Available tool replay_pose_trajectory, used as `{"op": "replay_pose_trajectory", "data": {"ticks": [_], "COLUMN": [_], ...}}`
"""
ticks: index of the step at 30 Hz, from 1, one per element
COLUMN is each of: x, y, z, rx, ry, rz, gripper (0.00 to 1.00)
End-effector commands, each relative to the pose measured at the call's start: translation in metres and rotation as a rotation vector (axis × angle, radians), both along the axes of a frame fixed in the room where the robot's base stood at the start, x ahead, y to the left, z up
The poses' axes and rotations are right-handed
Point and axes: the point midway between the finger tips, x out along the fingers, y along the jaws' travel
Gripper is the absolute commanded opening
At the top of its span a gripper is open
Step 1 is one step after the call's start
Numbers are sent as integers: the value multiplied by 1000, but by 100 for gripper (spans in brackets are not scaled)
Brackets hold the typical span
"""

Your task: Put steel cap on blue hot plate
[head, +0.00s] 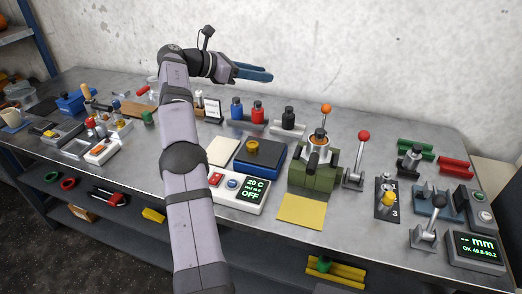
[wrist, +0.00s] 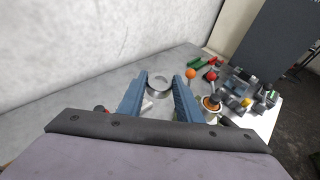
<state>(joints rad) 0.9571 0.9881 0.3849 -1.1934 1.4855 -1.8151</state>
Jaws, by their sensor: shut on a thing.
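My gripper (head: 268,73) is raised high over the back of the bench, its blue fingers pointing right. In the wrist view, the gripper (wrist: 160,80) is shut on a round, shiny steel cap (wrist: 159,91) between its fingertips. The cap cannot be made out in the head view. The blue hot plate (head: 273,162) is on the bench in the head view, below and apart from the gripper. A brass-coloured round piece (head: 252,147) sits on it. In front is a white control box (head: 223,194) whose display reads 20 C and OFF.
Blue (head: 237,109), red (head: 258,112) and black (head: 288,118) capped items stand behind the hot plate. To its right are a green block (head: 313,176) with a metal vessel and a red-knobbed lever (head: 364,137). A yellow pad (head: 302,209) lies in front. The wall rises behind.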

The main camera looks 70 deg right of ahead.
Motion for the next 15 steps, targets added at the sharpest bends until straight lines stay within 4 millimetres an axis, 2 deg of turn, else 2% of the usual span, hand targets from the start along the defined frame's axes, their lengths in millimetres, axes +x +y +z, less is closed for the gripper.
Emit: {"op": "replay_pose_trajectory", "data": {"ticks": [5, 12, 15], "x": [-24, -84, -106], "y": [4, 21, 27], "z": [21, 60, 72], "rx": [-3, -4, -5], "ry": [0, -1, -2], "rz": [-25, -67, -60], "gripper": [5, 5, 5]}}
